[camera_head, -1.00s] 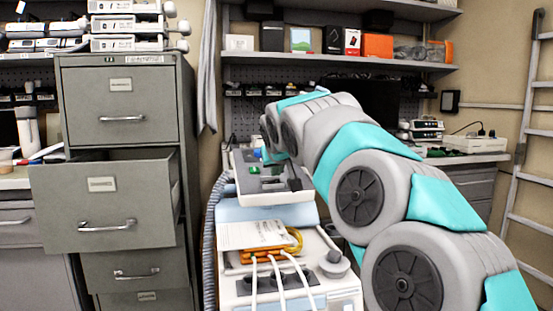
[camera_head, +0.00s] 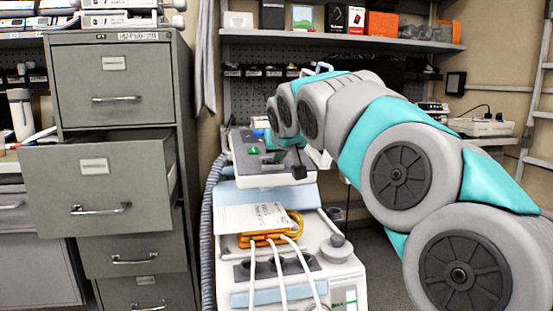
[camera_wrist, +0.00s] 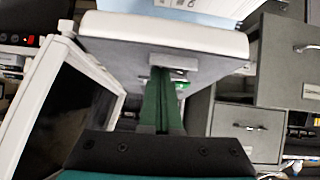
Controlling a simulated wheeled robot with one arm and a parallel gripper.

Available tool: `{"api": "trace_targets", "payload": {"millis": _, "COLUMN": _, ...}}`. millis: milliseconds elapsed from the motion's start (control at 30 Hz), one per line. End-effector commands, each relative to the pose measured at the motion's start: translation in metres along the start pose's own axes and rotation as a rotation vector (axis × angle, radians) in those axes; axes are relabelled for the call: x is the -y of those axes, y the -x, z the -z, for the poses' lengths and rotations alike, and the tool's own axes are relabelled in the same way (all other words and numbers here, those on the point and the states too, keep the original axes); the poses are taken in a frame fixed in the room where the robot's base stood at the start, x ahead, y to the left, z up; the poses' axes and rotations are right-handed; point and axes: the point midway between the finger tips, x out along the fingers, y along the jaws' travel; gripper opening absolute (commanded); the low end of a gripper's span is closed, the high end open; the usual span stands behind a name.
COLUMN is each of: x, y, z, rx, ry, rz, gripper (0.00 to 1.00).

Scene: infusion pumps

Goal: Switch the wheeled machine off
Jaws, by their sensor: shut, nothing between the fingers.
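The wheeled machine (camera_head: 290,262) is a white and pale-blue cart, with a grey top panel (camera_head: 280,178) behind its lower deck. A green switch (camera_head: 253,150) shows on the panel; a green part also shows beside a grey block in the wrist view (camera_wrist: 181,84). My gripper (camera_wrist: 161,72) has dark green fingers, closed together and empty. In the wrist view its tips are over the panel, close to the grey block and green part; contact cannot be told. In the head view my arm reaches over the panel, and the fingertips are hard to make out.
A grey filing cabinet (camera_head: 115,82) stands left, its open drawer (camera_head: 100,195) jutting forward. A booklet (camera_head: 250,217) and orange coiled cable (camera_head: 262,238) lie on the machine's deck. A white-framed screen (camera_wrist: 75,110) is close to my gripper. A ribbed hose (camera_head: 207,240) hangs left of the machine.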

Motion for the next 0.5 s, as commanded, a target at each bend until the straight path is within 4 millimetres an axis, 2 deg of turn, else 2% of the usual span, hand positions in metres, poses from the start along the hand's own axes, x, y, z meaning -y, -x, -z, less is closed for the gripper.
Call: {"api": "trace_targets", "payload": {"millis": 500, "x": 0.013, "y": 0.0, "z": 0.0, "rx": 0.009, "ry": 0.001, "rz": 0.002, "gripper": 0.0}}
